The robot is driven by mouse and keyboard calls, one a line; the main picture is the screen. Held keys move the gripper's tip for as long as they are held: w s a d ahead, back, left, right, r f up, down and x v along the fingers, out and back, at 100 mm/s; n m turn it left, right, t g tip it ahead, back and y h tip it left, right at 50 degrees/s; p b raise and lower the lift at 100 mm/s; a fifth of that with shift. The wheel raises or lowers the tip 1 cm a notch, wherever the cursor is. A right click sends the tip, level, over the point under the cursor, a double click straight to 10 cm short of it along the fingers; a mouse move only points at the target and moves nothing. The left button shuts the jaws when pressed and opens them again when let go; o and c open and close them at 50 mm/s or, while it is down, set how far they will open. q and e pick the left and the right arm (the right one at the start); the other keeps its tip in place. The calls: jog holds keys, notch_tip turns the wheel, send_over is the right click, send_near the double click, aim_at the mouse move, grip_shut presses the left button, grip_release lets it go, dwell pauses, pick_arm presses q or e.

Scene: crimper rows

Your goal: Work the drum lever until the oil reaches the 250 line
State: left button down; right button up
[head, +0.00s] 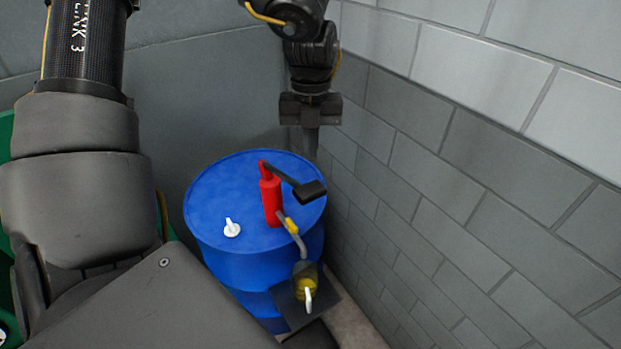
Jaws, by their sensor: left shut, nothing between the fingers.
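A blue drum (225,265) stands in the middle of the head view. A red hand pump (271,200) rises from its lid. The pump's dark lever (308,189) points right and slightly down, with a wide black end. A spout with a yellow band (292,226) leads down to a clear jug (307,290) that holds some yellow oil. The jug's graduation lines are too small to read. My left gripper (310,150) is shut and empty, pointing down behind the lever's end in the picture, seemingly apart from it. My right gripper is out of view.
A dark plate (284,304) lies under the jug. A white cap (232,228) sits on the drum lid. A grey block wall (450,190) runs close along the right side. A plain grey surface (180,110) stands behind the drum. Something green shows at the left edge.

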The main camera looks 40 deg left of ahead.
aim_at(311, 187)
pick_arm(q)
jog(key=shift+f, duration=0.5)
jog(key=f+b, duration=0.1)
jog(key=f, duration=0.1)
jog(key=f+b, duration=0.1)
jog(key=f, duration=0.1)
jog(key=shift+s+d+f, duration=0.15)
jog(key=shift+s+f, duration=0.05)
jog(key=shift+f, duration=0.8)
jog(key=shift+b, duration=0.3)
